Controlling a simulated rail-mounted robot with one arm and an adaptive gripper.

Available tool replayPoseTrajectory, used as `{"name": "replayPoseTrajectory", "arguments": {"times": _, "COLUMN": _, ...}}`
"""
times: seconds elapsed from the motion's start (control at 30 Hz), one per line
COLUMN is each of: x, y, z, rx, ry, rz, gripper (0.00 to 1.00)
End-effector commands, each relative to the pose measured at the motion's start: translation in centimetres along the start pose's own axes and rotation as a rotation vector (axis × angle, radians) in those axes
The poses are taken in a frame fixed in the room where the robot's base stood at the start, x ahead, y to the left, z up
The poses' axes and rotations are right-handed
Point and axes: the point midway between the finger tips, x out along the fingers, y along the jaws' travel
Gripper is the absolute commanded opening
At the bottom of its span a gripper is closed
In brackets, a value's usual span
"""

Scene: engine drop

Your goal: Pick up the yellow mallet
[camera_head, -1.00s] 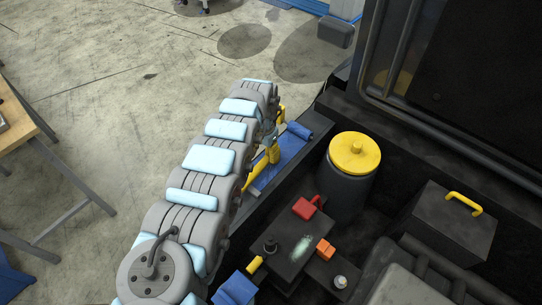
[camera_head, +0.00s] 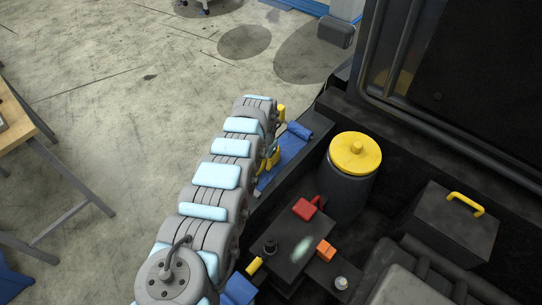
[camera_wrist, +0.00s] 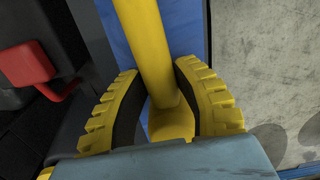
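The yellow mallet (camera_wrist: 148,40) shows in the wrist view as a yellow shaft running up from between my fingers, with a wider yellow part low between them. My gripper (camera_wrist: 156,70) has yellow toothed fingers, one on each side of the mallet. Dark gaps show beside the mallet, so the fingers look open around it; contact at the tips cannot be made out. In the head view my arm hides most of the gripper and mallet; only bits of yellow show beside the blue cover (camera_head: 291,146) on the engine bay edge.
The engine bay holds a dark reservoir with a yellow cap (camera_head: 355,153), a red part (camera_head: 306,208), an orange part (camera_head: 326,250) and a black box with a yellow handle (camera_head: 465,203). A wooden table (camera_head: 18,125) stands left. Open floor lies beyond my arm.

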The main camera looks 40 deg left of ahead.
Motion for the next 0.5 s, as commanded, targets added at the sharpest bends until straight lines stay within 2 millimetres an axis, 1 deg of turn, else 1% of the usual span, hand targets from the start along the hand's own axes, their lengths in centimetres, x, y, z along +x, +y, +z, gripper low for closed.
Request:
{"name": "replayPoseTrajectory", "arguments": {"times": 0.03, "x": 0.00, "y": 0.00, "z": 0.00, "rx": 0.000, "ry": 0.000, "rz": 0.000, "gripper": 0.07}}
{"name": "replayPoseTrajectory", "arguments": {"times": 0.07, "x": 0.01, "y": 0.00, "z": 0.01, "rx": 0.000, "ry": 0.000, "rz": 0.000, "gripper": 0.00}}
{"name": "replayPoseTrajectory", "arguments": {"times": 0.5, "x": 0.03, "y": 0.00, "z": 0.02, "rx": 0.000, "ry": 0.000, "rz": 0.000, "gripper": 0.00}}
